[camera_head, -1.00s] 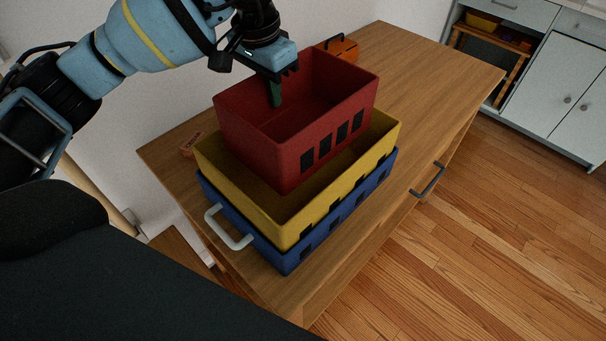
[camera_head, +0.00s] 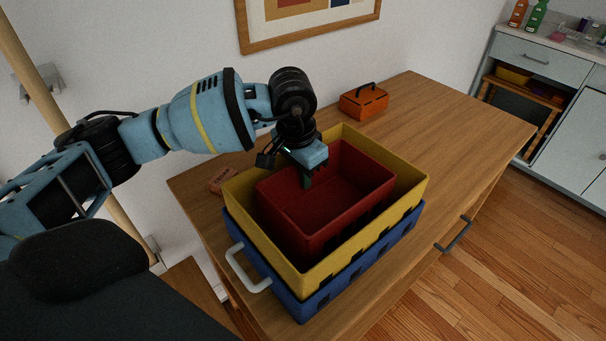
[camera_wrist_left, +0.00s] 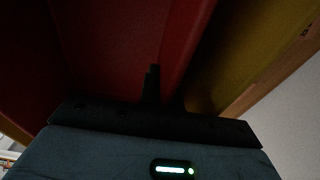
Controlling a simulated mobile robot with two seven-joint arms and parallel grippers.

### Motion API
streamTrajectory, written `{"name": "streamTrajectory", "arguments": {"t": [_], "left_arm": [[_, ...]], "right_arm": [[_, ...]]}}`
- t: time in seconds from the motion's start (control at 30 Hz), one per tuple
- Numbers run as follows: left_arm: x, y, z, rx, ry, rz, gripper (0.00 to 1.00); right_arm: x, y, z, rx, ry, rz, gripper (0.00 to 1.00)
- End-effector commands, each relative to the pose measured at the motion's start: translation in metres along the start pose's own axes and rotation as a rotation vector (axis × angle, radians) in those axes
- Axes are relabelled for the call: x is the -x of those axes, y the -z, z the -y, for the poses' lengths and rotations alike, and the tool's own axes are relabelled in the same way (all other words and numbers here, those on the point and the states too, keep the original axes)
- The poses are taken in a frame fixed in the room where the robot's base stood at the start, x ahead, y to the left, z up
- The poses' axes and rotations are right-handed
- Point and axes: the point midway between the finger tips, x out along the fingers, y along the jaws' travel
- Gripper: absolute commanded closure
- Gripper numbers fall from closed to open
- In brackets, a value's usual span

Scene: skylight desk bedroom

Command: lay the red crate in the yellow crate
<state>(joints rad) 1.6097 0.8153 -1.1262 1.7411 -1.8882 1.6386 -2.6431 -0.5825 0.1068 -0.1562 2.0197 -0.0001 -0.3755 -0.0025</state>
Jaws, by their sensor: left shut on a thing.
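The red crate (camera_head: 318,205) is upright inside the yellow crate (camera_head: 408,186), its rim close to the yellow rim's height. The yellow crate sits in a blue crate (camera_head: 398,232) with a white handle. My left gripper (camera_head: 306,180) is shut on the red crate's back-left wall, one finger showing inside it. In the left wrist view the fingers (camera_wrist_left: 152,88) are dark against the red wall (camera_wrist_left: 110,45), with the yellow wall (camera_wrist_left: 235,50) beside it. Whether the red crate's bottom touches the yellow crate's floor is hidden. My right gripper is not in view.
The crates stand on a wooden desk (camera_head: 460,130). An orange toolbox (camera_head: 363,103) stands behind them, and a small orange-brown block (camera_head: 222,179) lies at the left by the wall. The desk's right part is clear. A cabinet (camera_head: 540,65) stands at the right.

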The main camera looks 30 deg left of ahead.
Motion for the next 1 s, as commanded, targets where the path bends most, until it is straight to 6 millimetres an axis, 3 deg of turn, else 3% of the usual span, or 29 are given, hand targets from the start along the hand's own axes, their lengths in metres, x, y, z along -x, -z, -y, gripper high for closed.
{"name": "streamTrajectory", "arguments": {"t": [0.8, 1.0], "left_arm": [[-0.016, -0.003, -0.001, 0.0, -0.002, 0.003, 1.0], [-0.019, -0.004, -0.002, -0.001, -0.004, 0.01, 0.73]], "right_arm": [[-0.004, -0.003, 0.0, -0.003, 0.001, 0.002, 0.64], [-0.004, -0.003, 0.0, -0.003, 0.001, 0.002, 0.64]]}}
